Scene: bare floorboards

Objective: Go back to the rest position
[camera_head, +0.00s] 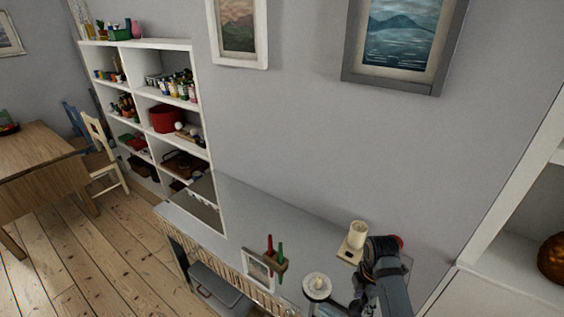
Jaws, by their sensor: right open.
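My right arm comes in from the bottom edge right of centre, and my right gripper (368,272) is over the right end of a low grey-topped sideboard (240,205). The gripper is open and I see nothing held in it; its fingertips are small and partly hidden by my own arm. My left gripper is not in view.
A small wooden holder with red and green candles (274,262) and a picture frame (258,270) stand at the sideboard's front. White shelves (200,110) are at the back left, another white shelf unit (510,255) at right. A wooden table (40,165) and open floorboards are at left.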

